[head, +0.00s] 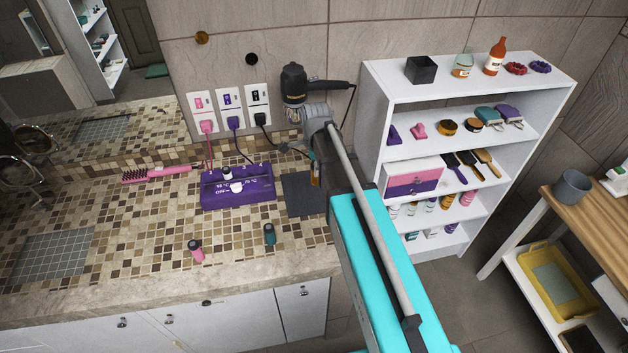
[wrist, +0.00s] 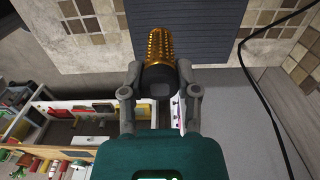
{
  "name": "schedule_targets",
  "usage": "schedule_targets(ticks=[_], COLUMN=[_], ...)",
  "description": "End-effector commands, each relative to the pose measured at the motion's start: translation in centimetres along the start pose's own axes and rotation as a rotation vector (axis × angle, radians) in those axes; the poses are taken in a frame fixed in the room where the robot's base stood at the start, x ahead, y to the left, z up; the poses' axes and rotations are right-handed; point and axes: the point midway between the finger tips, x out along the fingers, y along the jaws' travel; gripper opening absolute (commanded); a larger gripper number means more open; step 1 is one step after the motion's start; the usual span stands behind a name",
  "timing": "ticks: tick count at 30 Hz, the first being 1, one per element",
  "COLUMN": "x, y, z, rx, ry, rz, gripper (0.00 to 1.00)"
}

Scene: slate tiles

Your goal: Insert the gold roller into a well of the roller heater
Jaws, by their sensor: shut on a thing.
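The gold roller (wrist: 160,46) is ribbed and gold with a dark end, and in the wrist view it sits between the two fingers. My gripper (wrist: 158,78) is shut on it, near its dark end. In the head view my gripper (head: 312,164) is over the dark mat at the counter's right end, and a sliver of the gold roller (head: 316,180) shows beneath it. The roller heater (head: 256,193) is a purple box on the counter, to the left of my gripper. A dark piece and a white piece show on its top. Its wells are hard to make out.
A dark mat (head: 300,205) lies right of the heater. A pink roller (head: 195,250) and a teal roller (head: 269,233) stand in front. A pink brush (head: 157,174) lies left. Cords run from wall sockets (head: 230,108). A hair dryer (head: 294,85) hangs behind. A white shelf (head: 372,100) stands right.

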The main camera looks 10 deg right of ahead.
Motion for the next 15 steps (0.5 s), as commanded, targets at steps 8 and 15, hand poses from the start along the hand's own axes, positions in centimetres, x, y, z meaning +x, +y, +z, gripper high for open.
schedule_targets(ticks=[8, 15], x=[3.3, 4.4], y=[-2.3, -3.4], z=[-0.2, -0.4], rx=[0.001, 0.001], ry=[0.000, 0.000], rz=[0.000, 0.000], gripper=[0.00, 0.00])
